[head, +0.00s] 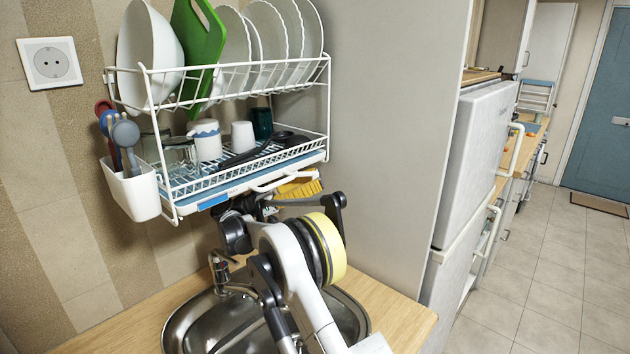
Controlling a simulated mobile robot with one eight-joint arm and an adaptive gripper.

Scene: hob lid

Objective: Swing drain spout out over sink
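A white two-tier dish rack (325,95) hangs on the wall above the steel sink (190,325). A blue drip tray (190,188) lies in its lower tier. A short blue piece (213,201) shows at the tray's front left edge, and a white bar (285,180) runs along the front right; I cannot tell which, if either, is the drain spout. My arm rises in front of the sink. My gripper (262,207) is just below the rack's front edge, largely hidden behind my own arm links. I cannot see its fingertips clearly, nor whether they touch anything.
Plates, a bowl (150,50) and a green board (200,45) fill the upper tier. Cups stand below. A utensil holder (132,190) hangs at the left. A yellow brush (298,189) is under the rack. A tap (222,270) stands behind the sink; a tall grey panel (390,130) bounds the right.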

